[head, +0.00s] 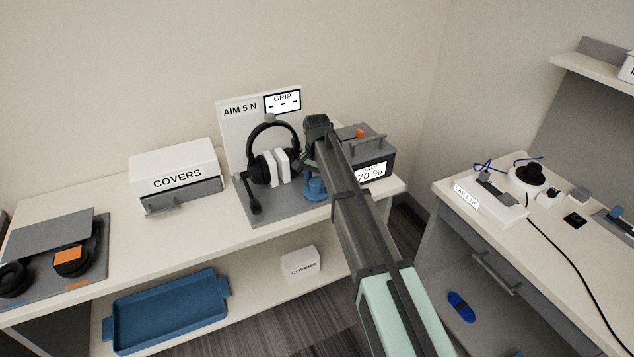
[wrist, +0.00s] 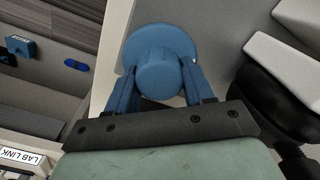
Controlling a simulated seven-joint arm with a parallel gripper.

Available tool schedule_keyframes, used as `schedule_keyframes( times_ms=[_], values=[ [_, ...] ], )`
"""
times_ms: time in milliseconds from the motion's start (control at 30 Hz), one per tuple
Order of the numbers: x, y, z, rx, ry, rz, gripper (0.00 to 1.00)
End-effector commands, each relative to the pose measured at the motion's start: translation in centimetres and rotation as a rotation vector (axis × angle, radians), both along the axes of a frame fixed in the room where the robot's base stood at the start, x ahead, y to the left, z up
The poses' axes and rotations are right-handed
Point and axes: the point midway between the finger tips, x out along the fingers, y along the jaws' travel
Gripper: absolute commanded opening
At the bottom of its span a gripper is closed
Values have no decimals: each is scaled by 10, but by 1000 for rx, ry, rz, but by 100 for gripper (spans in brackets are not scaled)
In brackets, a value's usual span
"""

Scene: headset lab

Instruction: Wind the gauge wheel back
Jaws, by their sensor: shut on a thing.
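The blue gauge wheel (head: 314,187) stands at the right front of the grey gauge base (head: 275,212). In the wrist view the wheel (wrist: 160,45) shows a round flange with a thick hub in front. My gripper (wrist: 162,78) has its two blue fingers on either side of the hub, shut on it. In the head view my arm comes from the lower right and hides part of the wheel and fingers. A black headset (head: 270,140) sits upright on the base, with white blocks (head: 276,168) between its ear cups. The GRIP display (head: 283,100) shows dashes beside the words AIM 5 N.
A grey box (head: 378,157) reading 70 % stands close to the right of my gripper. A COVERS box (head: 176,172) is at left, beyond clear tabletop. A grey mat with ear cups (head: 58,250) lies far left. A blue tray (head: 170,310) is on the lower shelf.

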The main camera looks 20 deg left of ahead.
Motion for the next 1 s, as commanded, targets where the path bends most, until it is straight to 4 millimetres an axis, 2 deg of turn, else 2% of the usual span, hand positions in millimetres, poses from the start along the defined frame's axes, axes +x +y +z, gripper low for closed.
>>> schedule_keyframes(
  times_ms=[1000],
  values=[
    [0, 3, 1, 0, -3, 956, 22]
  ],
)
